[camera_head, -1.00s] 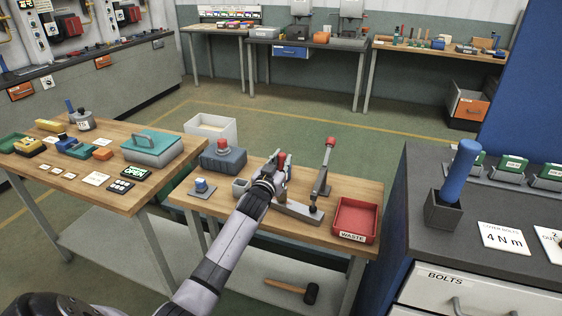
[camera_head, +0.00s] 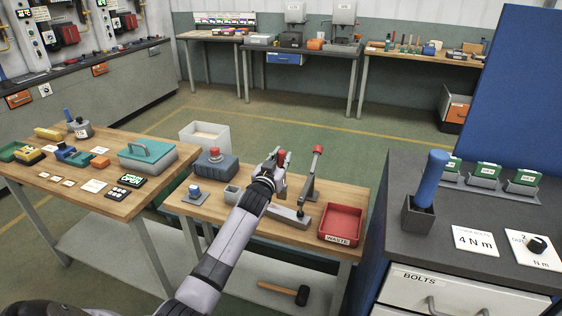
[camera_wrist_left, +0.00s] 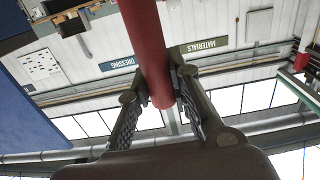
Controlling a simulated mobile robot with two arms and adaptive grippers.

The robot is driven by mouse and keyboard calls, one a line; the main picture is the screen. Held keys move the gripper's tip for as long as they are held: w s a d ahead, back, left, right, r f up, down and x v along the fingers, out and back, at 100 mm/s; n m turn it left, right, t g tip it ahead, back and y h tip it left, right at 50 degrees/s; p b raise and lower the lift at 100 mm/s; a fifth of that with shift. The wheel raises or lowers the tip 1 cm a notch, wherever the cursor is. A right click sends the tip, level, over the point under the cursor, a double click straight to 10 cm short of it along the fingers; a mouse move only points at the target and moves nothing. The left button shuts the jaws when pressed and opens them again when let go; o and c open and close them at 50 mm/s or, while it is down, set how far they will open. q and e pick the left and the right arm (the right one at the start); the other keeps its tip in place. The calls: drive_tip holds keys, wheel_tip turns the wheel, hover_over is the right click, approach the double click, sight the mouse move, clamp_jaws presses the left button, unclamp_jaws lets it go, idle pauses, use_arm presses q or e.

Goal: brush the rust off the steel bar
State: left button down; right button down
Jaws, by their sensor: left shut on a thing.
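My left gripper (camera_head: 277,163) is above the middle of the small wooden bench, shut on a red cylindrical handle (camera_wrist_left: 150,48). In the left wrist view the handle runs from the top edge down between the two fingers. What is on its far end is out of sight, so I cannot tell if it is a brush. A grey bar-like piece (camera_head: 289,216) lies on the bench just right of my left forearm, at the foot of an upright lever with a red knob (camera_head: 318,150). I cannot tell if it is the steel bar. Rust is not discernible. My right gripper is not in view.
A red WASTE tray (camera_head: 341,222) sits at the bench's right end. A grey cup (camera_head: 232,193) and a grey box with a red button (camera_head: 215,163) stand left of my arm. The dark cabinet top with a blue-handled tool (camera_head: 430,181) is at the right.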

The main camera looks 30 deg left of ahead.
use_arm(q)
wheel_tip(320, 180, up, 2)
drive_tip(key=shift+d+r+p, duration=0.1)
drive_tip(key=shift+p, duration=0.45)
drive_tip(key=shift+r, duration=0.25)
